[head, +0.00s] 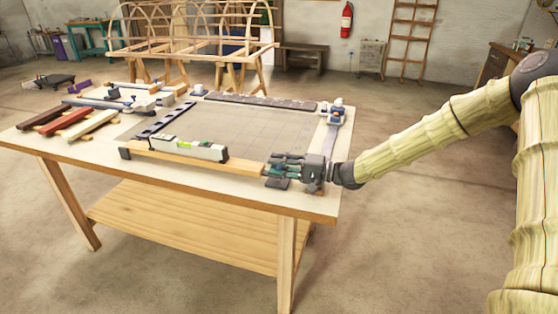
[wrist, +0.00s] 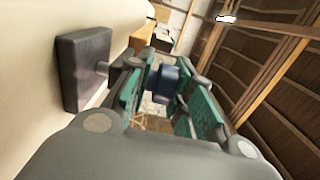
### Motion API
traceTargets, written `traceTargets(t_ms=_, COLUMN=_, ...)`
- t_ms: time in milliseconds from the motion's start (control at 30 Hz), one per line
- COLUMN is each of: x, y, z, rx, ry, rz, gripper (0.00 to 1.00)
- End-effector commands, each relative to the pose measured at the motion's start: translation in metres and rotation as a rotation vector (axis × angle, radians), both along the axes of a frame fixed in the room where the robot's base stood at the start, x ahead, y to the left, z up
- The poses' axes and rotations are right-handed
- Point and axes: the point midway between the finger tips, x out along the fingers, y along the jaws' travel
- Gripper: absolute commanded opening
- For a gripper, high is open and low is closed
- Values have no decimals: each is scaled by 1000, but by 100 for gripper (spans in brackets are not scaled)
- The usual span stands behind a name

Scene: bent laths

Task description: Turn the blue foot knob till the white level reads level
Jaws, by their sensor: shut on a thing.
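The white level (head: 202,149) lies along the front wooden rail (head: 160,157) of the frame on the table. Its yellow-green vial shows, but the bubble is too small to read. My gripper (head: 277,166) is at the right end of this rail, at the table's front right corner. In the wrist view my gripper (wrist: 166,88) has its green-padded fingers on either side of the dark blue foot knob (wrist: 163,80), shut on it. The knob is hidden by the fingers in the head view.
A dark square pad (wrist: 85,68) on a short stem is beside my fingers. A small white and blue fitting (head: 337,112) stands at the frame's far right corner. Coloured laths (head: 72,125) and tools lie at the table's left. The grey panel (head: 240,133) inside the frame is clear.

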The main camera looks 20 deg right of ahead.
Motion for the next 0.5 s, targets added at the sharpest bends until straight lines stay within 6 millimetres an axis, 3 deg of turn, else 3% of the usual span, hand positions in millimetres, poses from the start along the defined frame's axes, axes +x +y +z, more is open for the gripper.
traceTargets(t_ms=33, x=4, y=0, z=12, rx=7, ry=-14, rz=9, gripper=0)
traceTargets(t_ms=500, x=4, y=0, z=12, rx=10, ry=-17, rz=43, gripper=0)
